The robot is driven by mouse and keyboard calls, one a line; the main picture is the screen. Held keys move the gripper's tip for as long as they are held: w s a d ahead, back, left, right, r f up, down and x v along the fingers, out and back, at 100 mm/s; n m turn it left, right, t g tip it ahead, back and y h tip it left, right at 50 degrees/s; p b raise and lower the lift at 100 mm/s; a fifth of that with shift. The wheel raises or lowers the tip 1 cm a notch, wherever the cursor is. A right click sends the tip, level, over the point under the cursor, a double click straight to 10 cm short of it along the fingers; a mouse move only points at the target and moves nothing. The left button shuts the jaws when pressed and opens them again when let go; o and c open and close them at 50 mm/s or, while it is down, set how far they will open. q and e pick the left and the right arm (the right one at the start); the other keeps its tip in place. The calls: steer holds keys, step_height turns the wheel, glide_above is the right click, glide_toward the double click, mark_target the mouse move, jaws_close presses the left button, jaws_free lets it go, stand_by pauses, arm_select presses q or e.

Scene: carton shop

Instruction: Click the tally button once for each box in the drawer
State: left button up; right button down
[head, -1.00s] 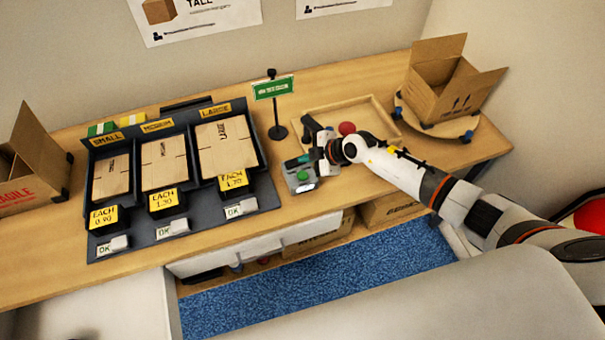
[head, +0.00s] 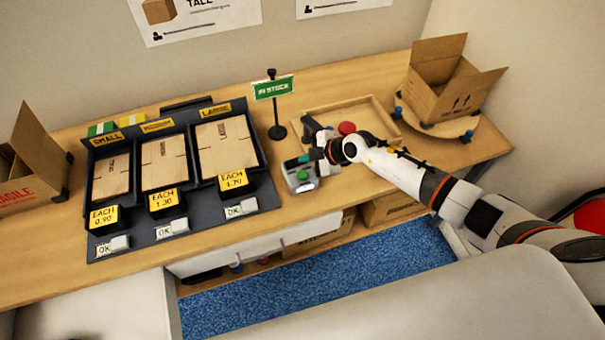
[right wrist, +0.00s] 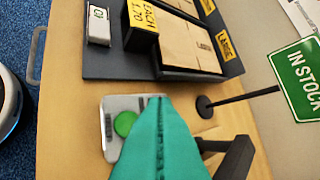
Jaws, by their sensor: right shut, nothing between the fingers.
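The tally device is a small grey box (head: 300,185) with a green button (head: 303,175) on the table, right of the carton trays. In the right wrist view its green button (right wrist: 125,123) shows beside my fingers. My right gripper (head: 297,161) is shut and empty, its teal fingertips (right wrist: 158,140) above the device, close to the button. I cannot tell whether they touch it. The drawer (head: 240,249) under the table shows its white front; no boxes inside it can be made out. My left gripper is out of view.
Small, medium and large carton trays (head: 262,195) stand at left with price tags and OK buttons. A green "IN STOCK" sign (head: 272,88) stands behind the device. A wooden tray with a red knob (head: 347,128) and an open carton (head: 449,85) on a turntable are at right.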

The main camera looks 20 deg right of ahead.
mark_target(306, 177)
steer(key=n, duration=0.1)
steer(key=n+b, duration=0.1)
steer(key=n, duration=0.2)
steer(key=shift+w+a+r+b, duration=0.1)
steer(key=shift+a+b, duration=0.2)
steer(key=n, duration=0.3)
steer(key=n+b, duration=0.1)
steer(key=shift+a+r+n, duration=0.15)
steer(key=shift+r+n, duration=0.1)
steer(key=shift+n, duration=0.15)
steer(key=r+n+b, duration=0.1)
steer(key=n+b, duration=0.1)
steer(key=n, duration=0.7)
steer(key=r+n+b, duration=0.1)
steer(key=n+b, duration=0.1)
steer(key=n, duration=0.7)
steer(key=d+r+n+b, duration=0.1)
steer(key=n+b, duration=0.2)
steer(key=n, duration=0.6)
step_height(306, 177, down, 8)
steer(key=b, duration=0.5)
steer(key=shift+f+b, duration=0.1)
steer(key=shift+b, duration=0.2)
steer(key=shift+f, duration=0.25)
